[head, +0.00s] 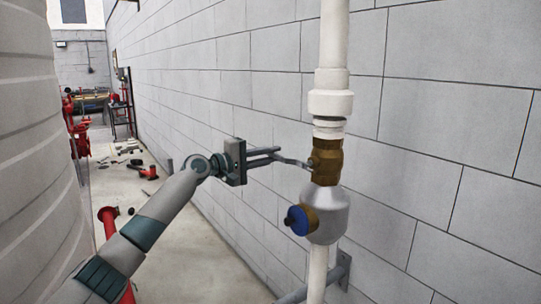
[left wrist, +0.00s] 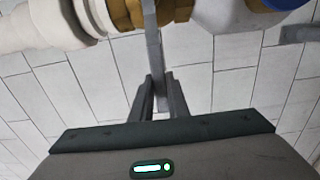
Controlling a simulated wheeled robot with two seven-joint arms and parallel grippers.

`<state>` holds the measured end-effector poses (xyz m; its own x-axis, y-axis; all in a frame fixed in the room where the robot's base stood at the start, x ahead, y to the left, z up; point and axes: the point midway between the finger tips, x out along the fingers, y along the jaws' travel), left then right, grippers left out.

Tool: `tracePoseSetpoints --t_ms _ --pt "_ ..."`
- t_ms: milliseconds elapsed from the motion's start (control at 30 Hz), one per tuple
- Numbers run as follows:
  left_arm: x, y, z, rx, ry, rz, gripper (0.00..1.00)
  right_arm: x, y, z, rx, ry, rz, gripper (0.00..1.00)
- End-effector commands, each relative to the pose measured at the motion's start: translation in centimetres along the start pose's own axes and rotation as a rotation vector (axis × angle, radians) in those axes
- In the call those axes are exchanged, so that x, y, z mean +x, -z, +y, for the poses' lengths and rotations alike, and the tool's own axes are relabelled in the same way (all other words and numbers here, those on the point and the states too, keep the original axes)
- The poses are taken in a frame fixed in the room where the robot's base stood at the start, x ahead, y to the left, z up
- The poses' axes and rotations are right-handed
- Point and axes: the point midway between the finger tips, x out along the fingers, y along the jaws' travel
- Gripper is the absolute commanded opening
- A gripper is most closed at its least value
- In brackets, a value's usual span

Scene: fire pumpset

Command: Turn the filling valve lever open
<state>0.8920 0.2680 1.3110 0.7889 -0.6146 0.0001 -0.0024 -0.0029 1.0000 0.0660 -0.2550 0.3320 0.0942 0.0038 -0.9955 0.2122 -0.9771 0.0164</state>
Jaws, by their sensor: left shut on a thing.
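The filling valve is a brass body (head: 326,160) on a white vertical pipe in the head view. Its thin grey lever (head: 295,162) sticks out to the left from the brass body. My left gripper (head: 279,155) is shut on the lever's outer end, left of the valve. In the left wrist view the lever (left wrist: 153,45) runs from the brass body (left wrist: 125,14) at the top down between the fingers of my left gripper (left wrist: 160,82). My right gripper is in neither view.
The white pipe (head: 333,45) runs up in front of a grey block wall (head: 440,130). Below the valve is a grey fitting (head: 328,213) with a blue cap (head: 297,219). A large ribbed tank (head: 35,150) stands at left. Red pipework (head: 108,225) and scattered parts lie on the floor.

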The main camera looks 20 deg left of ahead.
Motion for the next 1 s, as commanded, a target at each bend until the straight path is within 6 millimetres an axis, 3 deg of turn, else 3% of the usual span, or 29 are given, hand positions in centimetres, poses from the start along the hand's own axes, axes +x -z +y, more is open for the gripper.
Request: tracePoseSetpoints --t_ms 467,1000 --pt "0.0 -0.3 2.6 0.186 -0.008 0.000 0.00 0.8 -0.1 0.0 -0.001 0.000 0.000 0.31" --pt "-0.1 -2.8 8.2 0.677 -0.009 0.002 0.00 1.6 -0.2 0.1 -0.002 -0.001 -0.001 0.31"
